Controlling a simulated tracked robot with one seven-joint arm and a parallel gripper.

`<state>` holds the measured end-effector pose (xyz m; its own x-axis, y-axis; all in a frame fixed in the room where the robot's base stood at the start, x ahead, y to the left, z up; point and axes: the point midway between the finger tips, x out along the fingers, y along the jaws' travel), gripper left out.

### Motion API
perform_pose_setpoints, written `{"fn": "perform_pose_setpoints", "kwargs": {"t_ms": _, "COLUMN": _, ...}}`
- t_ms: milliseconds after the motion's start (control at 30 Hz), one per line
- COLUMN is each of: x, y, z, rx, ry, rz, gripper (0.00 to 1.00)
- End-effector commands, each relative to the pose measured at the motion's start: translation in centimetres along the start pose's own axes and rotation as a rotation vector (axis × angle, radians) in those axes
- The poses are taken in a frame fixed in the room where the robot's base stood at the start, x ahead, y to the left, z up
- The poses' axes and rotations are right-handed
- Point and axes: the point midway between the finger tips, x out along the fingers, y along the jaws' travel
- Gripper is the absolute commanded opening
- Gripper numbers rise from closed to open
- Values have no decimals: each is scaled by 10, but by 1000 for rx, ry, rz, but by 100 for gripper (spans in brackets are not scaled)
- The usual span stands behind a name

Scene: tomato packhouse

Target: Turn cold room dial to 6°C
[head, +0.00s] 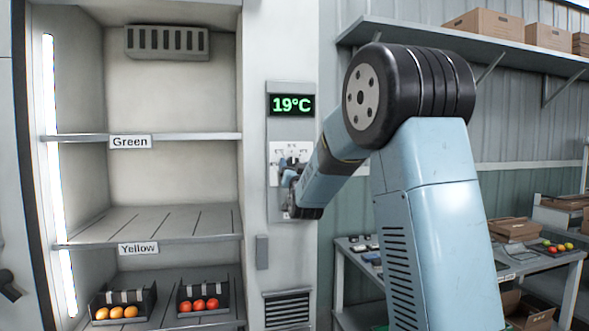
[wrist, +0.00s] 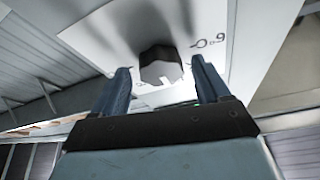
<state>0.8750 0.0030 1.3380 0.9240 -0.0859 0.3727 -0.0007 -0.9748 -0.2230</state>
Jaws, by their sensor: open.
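The cold room dial (wrist: 160,68) is a dark faceted knob with a white pointer mark on a white scale plate (wrist: 215,22). In the wrist view it sits between the two open fingers of my gripper (wrist: 164,86), with a gap showing on each side. A printed "6" shows on the plate at the upper right. In the head view my gripper (head: 290,172) is at the plate (head: 291,150) and hides most of the dial. The display (head: 291,105) above reads 19°C in green.
The cold room stands open to the left, with shelves labelled Green (head: 130,142) and Yellow (head: 139,248). Crates of orange (head: 122,303) and red tomatoes (head: 205,297) are low inside. A workbench (head: 350,246) and a wall shelf (head: 400,32) with boxes are at right.

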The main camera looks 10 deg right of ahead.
Motion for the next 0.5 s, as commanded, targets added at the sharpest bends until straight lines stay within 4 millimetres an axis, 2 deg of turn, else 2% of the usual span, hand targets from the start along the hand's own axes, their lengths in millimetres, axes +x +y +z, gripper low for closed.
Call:
{"fn": "perform_pose_setpoints", "kwargs": {"t_ms": 200, "x": 0, "y": 0, "z": 0, "rx": 0, "ry": 0, "rz": 0, "gripper": 75}}
{"fn": "perform_pose_setpoints", "kwargs": {"t_ms": 500, "x": 0, "y": 0, "z": 0, "rx": 0, "ry": 0, "rz": -1, "gripper": 47}}
